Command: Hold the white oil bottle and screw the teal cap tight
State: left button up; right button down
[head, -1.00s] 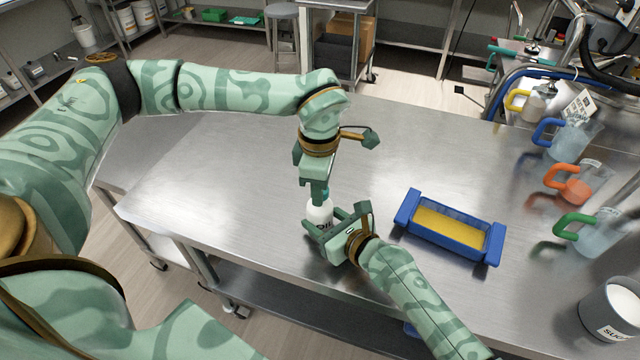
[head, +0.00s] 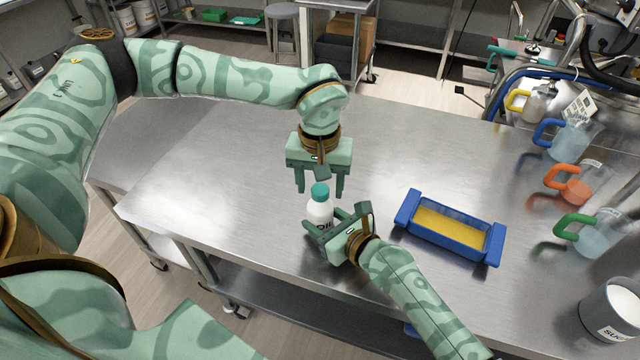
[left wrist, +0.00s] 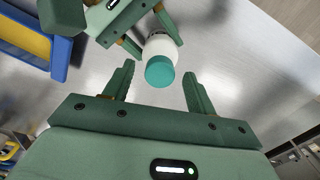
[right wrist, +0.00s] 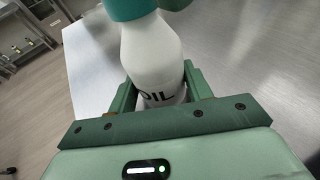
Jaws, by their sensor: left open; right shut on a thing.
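The white oil bottle (head: 318,213) stands upright on the steel table, with the teal cap (head: 320,191) on its top. My right gripper (head: 322,234) is shut around the lower body of the bottle; the right wrist view shows the bottle (right wrist: 152,65) between its fingers, the letters "OIL" partly hidden. My left gripper (head: 320,190) is open and empty, pointing down just above and behind the cap. In the left wrist view the cap (left wrist: 160,71) lies just beyond the open fingertips and is not gripped. I cannot tell how tightly the cap sits.
A blue tray (head: 408,212) with yellow content stands right of my right gripper. Jugs with blue (head: 546,131), orange (head: 560,180) and green (head: 572,222) handles and a sugar container (head: 612,310) line the right side. The table's left part (head: 210,180) is clear.

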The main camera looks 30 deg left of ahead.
aim_at(320, 188)
pick_arm(q)
notch_tip(320, 188, up, 11)
pick_arm(e)
jog(key=c, duration=1.3)
grip_release()
jog(key=shift+c, duration=0.2)
pick_arm(q)
jog(key=shift+a+r, duration=0.1)
pick_arm(e)
jog(key=o, duration=1.1)
jog(key=shift+o, duration=0.2)
